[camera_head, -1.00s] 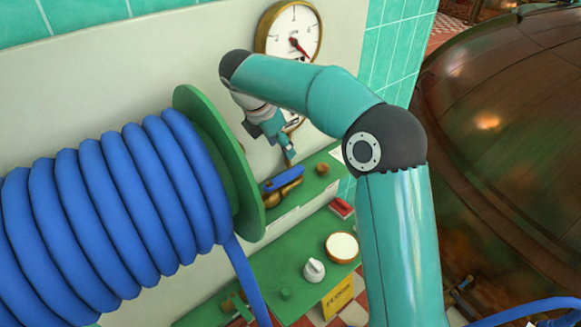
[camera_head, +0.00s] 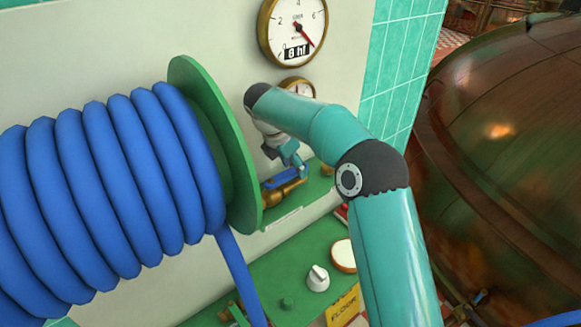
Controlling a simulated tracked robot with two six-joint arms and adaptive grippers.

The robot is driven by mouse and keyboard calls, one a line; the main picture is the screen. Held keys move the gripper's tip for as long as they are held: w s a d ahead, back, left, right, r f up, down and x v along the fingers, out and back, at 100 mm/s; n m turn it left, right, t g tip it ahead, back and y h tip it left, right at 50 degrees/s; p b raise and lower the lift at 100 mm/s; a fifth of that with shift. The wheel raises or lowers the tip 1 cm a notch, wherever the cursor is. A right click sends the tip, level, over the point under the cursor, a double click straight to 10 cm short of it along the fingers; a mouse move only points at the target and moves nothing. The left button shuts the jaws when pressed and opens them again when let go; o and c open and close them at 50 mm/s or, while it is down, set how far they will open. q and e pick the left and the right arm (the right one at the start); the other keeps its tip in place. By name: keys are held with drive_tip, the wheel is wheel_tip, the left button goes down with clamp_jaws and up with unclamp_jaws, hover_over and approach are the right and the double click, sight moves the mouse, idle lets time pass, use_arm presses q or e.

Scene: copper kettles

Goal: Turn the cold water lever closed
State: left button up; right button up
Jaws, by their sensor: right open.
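A blue lever (camera_head: 279,179) sits on a brass valve (camera_head: 284,193) on a green ledge against the wall; it looks like the cold water lever. It lies roughly along the valve body. My right gripper (camera_head: 303,172) is open, pointing down at the right end of the lever. It overlaps that end in the picture, and I cannot tell whether they touch. The arm hides part of the ledge. My left gripper is not in view.
A big blue hose reel (camera_head: 110,190) with a green flange (camera_head: 235,170) stands close on the left. Gauges (camera_head: 293,30) hang above the valve. A green panel with a white knob (camera_head: 318,278) is below. A copper kettle (camera_head: 505,150) fills the right.

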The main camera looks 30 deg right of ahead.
drive_tip(key=shift+w+a+f, duration=0.1)
drive_tip(key=shift+w, duration=0.05)
drive_tip(key=c, duration=0.5)
clamp_jaws()
